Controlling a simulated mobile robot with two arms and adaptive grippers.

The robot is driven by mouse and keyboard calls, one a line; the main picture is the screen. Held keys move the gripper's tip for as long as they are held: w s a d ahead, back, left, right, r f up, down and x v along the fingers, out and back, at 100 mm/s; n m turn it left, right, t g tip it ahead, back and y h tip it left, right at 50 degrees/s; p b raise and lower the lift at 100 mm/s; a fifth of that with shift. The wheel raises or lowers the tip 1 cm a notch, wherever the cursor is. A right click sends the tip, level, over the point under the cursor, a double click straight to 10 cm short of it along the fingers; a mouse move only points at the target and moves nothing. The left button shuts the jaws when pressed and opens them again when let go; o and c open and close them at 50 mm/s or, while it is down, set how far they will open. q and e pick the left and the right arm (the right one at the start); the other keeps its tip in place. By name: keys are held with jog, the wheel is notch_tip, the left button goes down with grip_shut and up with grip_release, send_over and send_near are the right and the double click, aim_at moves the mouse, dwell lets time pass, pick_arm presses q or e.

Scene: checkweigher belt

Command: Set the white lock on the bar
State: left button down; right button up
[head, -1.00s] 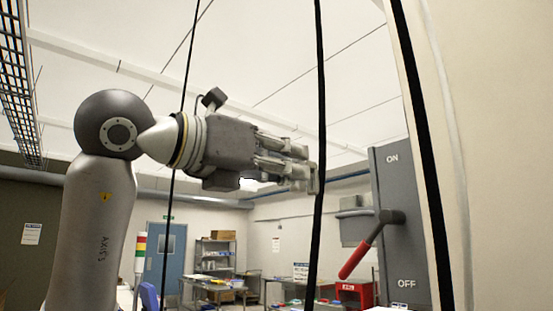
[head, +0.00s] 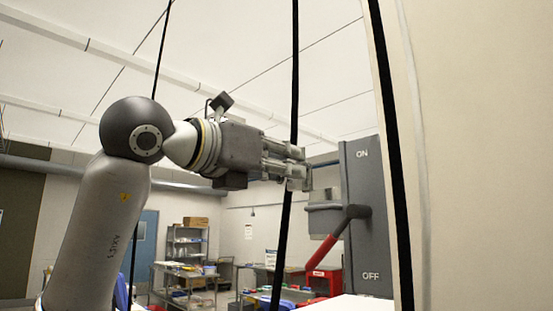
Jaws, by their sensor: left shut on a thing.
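My left gripper (head: 298,172) comes in from the left, high up, with its fingers pointing right. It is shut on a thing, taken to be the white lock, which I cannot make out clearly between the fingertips. A grey switch panel (head: 371,250) marked ON at the top and OFF at the bottom stands just right of the fingertips. Its lever has a red handle (head: 322,252) slanting down and left, towards the OFF end. A grey bracket-like part (head: 323,218) sticks out left of the panel, below the fingertips. I cannot tell whether this is the bar. My right gripper is out of view.
Black upright strips (head: 291,90) cross the view, one passing behind or close to my left gripper. A pale wall or cover (head: 480,150) fills the right side. Worktables (head: 180,270), shelving (head: 187,245) and a red box (head: 323,282) stand far below.

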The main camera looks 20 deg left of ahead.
pick_arm(q)
jog(key=shift+p+x, duration=0.8)
jog(key=shift+x, duration=1.9)
jog(key=shift+f, duration=0.2)
jog(key=shift+f+b, duration=2.25)
jog(key=c, duration=1.2)
grip_release()
jog(key=shift+r, duration=0.1)
jog(key=shift+c, duration=0.2)
jog(key=v, duration=1.2)
